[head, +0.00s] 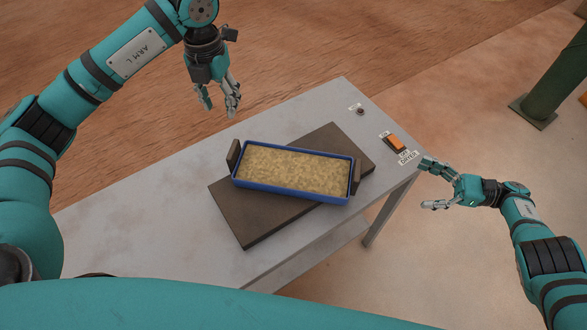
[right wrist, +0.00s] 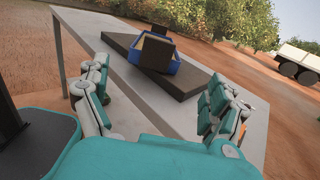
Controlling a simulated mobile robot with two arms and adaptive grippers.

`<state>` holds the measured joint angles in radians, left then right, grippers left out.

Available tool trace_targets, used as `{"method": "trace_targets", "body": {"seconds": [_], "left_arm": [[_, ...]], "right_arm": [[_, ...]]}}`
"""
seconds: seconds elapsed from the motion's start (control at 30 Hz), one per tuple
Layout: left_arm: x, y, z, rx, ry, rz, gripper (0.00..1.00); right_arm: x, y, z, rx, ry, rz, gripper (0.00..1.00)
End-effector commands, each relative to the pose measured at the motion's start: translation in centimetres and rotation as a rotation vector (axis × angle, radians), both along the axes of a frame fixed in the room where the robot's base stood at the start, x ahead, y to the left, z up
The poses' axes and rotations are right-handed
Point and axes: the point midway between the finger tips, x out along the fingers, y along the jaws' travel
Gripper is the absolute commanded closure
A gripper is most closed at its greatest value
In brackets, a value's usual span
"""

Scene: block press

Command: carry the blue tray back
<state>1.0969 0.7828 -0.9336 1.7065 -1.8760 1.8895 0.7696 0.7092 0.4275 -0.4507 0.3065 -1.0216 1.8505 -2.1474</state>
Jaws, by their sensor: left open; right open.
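The blue tray (head: 296,195) is filled with a tan, grainy material and has a dark upright handle at each short end. It rests slightly askew on a dark flat slab (head: 238,218) on the grey table. The tray (right wrist: 180,68) also shows end-on in the right wrist view, with one handle facing the camera. My left gripper (head: 219,112) is open and empty beyond the table's far edge, apart from the tray. My right gripper (head: 430,183) is open and empty off the table's right edge. Its fingers (right wrist: 155,105) frame the tray from a distance.
The grey table (head: 150,215) has bare room left of the slab. An orange rocker switch (head: 396,143) with a label and a small round knob (head: 360,110) sit at its right end. A green post (head: 553,90) stands at the far right. A white truck (right wrist: 298,60) is in the background.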

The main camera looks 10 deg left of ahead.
Motion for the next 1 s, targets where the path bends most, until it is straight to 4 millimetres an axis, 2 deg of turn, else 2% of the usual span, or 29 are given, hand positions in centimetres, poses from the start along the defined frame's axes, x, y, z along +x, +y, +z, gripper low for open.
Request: {"method": "trace_targets", "body": {"seconds": [0.17,0.33,0.8,1.0], "left_arm": [[0.0,0.0,-1.2,-0.001,0.003,-0.001,0.58],[-0.1,0.0,-3.3,0.000,0.004,-0.001,0.58],[-0.1,-0.1,-12.8,-0.001,0.004,-0.001,0.58],[-0.1,-0.1,-15.8,-0.002,0.003,-0.002,0.58]], "right_arm": [[0.0,1.1,-0.2,0.000,-0.001,0.003,0.06],[-0.1,3.2,-0.1,0.002,0.000,0.002,0.06],[-0.1,12.8,0.0,0.004,0.002,0.001,0.06],[0.0,15.8,0.0,0.003,0.003,0.000,0.06]]}}
